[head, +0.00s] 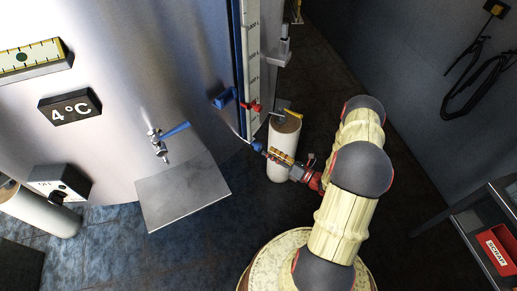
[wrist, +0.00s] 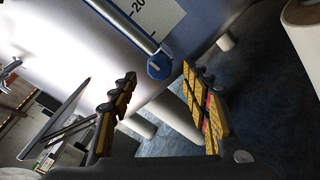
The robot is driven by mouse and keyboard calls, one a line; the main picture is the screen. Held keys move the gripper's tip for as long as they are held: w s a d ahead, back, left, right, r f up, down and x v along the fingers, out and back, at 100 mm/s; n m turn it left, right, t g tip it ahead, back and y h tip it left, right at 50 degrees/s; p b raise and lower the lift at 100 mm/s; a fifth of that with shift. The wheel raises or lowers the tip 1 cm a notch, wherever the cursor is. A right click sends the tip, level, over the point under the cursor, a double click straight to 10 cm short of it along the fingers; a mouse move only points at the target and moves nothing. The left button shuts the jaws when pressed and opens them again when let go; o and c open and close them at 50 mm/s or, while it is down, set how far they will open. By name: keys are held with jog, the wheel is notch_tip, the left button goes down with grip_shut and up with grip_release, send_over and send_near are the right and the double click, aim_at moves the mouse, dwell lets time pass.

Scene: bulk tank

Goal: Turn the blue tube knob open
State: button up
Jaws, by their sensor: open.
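The blue tube knob (wrist: 158,67) is a small round blue piece at the lower end of the sight tube, below the white scale. In the head view the knob (head: 257,145) shows as a blue spot just beyond my fingertips. My gripper (head: 269,151) is open and reaches left toward it. In the wrist view my gripper (wrist: 160,76) has its two yellow fingers apart, with the knob framed between and beyond the tips. I cannot tell whether either finger touches it.
A red knob (head: 254,107) and a blue bracket (head: 224,98) sit just above on the tank. A tap with a blue lever (head: 175,130) is left, over a metal shelf (head: 185,192). A white cylinder (head: 284,150) stands behind my gripper. A red scrap bin (head: 499,250) is far right.

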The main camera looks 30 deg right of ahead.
aim_at(261, 148)
jog(key=shift+b+x, duration=0.8)
jog(key=shift+x, duration=2.4)
jog(key=shift+c, duration=0.9)
jog(key=c, duration=1)
